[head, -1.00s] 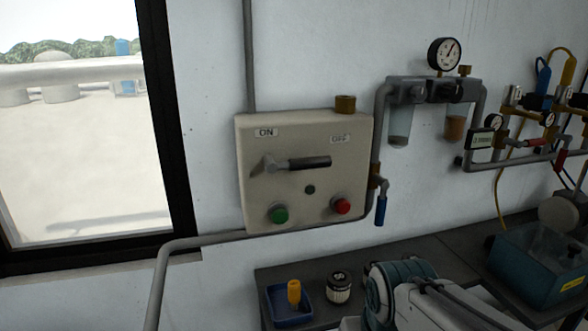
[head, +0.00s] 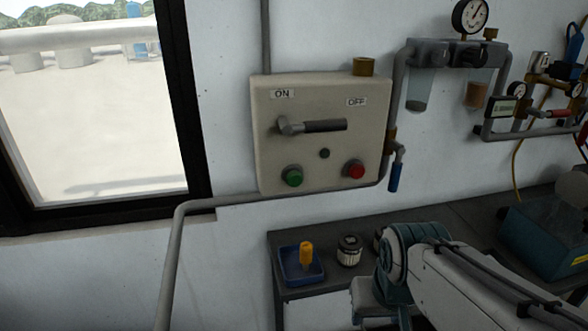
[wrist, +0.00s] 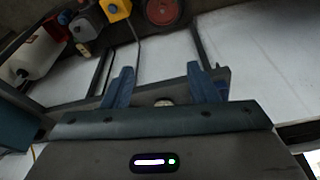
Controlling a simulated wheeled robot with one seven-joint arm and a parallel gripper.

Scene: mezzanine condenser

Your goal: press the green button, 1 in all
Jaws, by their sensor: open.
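The green button (head: 292,176) sits at the lower left of a beige control box (head: 262,135) on the wall in the head view. A red button (head: 353,169) is at the box's lower right, and a lever switch (head: 325,126) is above them, between the ON and OFF labels. My gripper (wrist: 166,84) shows in the wrist view with two blue fingers spread apart and nothing between them. It is away from the box. The green button cannot be made out in the wrist view. In the head view my arm is at the lower right, and the gripper's fingers do not show.
A dark bench (head: 447,228) below the box holds a blue tray (head: 288,276) with an orange-yellow item (head: 306,254) and a small jar (head: 349,251). A pipe (head: 174,245) runs beneath the box. A blue-handled valve (head: 396,175) hangs at its right. The wall before the box is clear.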

